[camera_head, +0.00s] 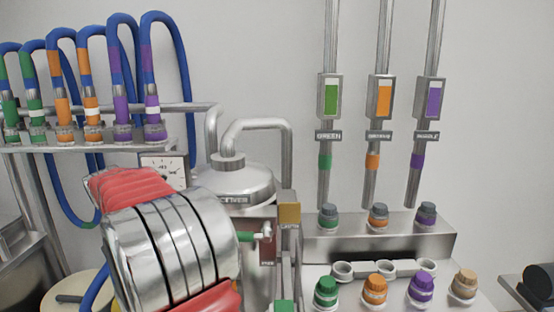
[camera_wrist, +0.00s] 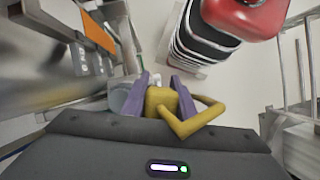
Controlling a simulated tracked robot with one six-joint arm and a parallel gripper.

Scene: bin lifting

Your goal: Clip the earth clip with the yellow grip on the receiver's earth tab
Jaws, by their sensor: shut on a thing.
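In the wrist view, my gripper (camera_wrist: 161,88) has its purple fingers shut on the yellow grip of the earth clip (camera_wrist: 186,120). A bent yellow arm of the clip sticks out to the right. A pale rounded shape lies just beyond the fingers; I cannot tell what part it is. In the head view, the receiver (camera_head: 236,187) is a domed metal vessel with a pipe on top, partly hidden by my arm. A brass-coloured tab (camera_head: 289,213) stands on a post above an earth label, right of the receiver. My gripper and the clip are hidden in the head view.
A hose rack (camera_head: 90,145) with blue hoses stands at the left. A green-handled valve (camera_head: 250,237) sits beside the tab post. Green, orange and purple capped fittings (camera_head: 377,290) line the bench at right. Bare wall lies above the receiver.

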